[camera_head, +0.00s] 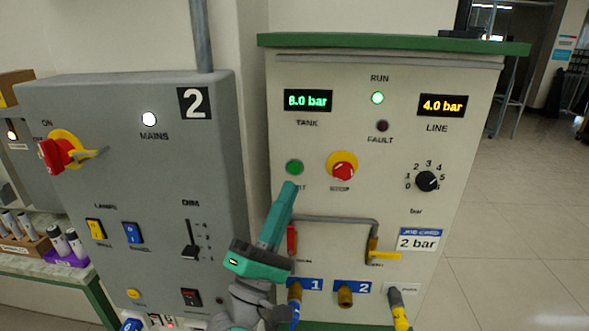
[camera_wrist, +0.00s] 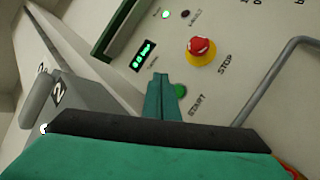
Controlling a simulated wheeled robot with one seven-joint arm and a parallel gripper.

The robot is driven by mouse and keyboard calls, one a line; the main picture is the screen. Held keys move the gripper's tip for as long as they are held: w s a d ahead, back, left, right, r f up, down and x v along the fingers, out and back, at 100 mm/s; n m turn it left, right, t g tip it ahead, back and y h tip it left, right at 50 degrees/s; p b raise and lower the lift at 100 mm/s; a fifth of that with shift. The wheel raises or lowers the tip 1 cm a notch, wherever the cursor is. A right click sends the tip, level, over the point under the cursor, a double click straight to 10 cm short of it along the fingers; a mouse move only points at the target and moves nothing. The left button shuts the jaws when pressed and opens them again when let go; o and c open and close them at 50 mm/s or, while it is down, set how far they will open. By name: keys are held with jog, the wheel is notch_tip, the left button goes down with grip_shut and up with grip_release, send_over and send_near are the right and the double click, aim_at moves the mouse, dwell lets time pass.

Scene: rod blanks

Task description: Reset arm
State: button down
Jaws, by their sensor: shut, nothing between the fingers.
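My gripper (camera_head: 289,188) is teal and shut, with nothing held. In the head view its tip points up, just below the green START button (camera_head: 294,167) on the beige panel (camera_head: 310,125), and covers part of the START label. In the wrist view my gripper (camera_wrist: 163,80) is seen from behind, its fingers together beside the green START button (camera_wrist: 180,90), which they partly cover. I cannot tell whether the tip touches the panel.
The red STOP knob (camera_head: 342,168) is right of my gripper. A grey pipe handle (camera_head: 335,219), red lever (camera_head: 292,240) and yellow lever (camera_head: 384,255) stick out near my arm. The grey electrical box (camera_head: 150,180) stands left. Open floor (camera_head: 520,230) is at right.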

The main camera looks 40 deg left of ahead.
dwell(0.6)
jog(key=s+d+f+m+g, duration=0.15)
jog(key=d+f, duration=0.35)
jog(key=f, duration=0.6)
jog(key=d+f+m+g+y, duration=0.1)
jog(key=d+f+m+g, duration=0.25)
jog(key=f, duration=0.75)
jog(key=s+d+f+m+g, duration=0.1)
jog(key=d+f+m+g, duration=0.1)
jog(key=d+f, duration=0.65)
jog(key=s+d+f+m+g+h, duration=0.1)
jog(key=s+d+f+m, duration=0.3)
jog(key=s, duration=0.4)
jog(key=s+d+f+m+g+h, duration=0.1)
jog(key=s+d+f+m, duration=0.3)
jog(key=s, duration=0.4)
jog(key=s+d+f+m+g+h, duration=0.1)
jog(key=s+d+f+m+h, duration=0.2)
jog(key=s+d+f+m, duration=0.2)
jog(key=s+d+m, duration=0.1)
jog(key=s+m, duration=0.1)
jog(key=s, duration=0.1)
jog(key=shift+d, duration=0.15)
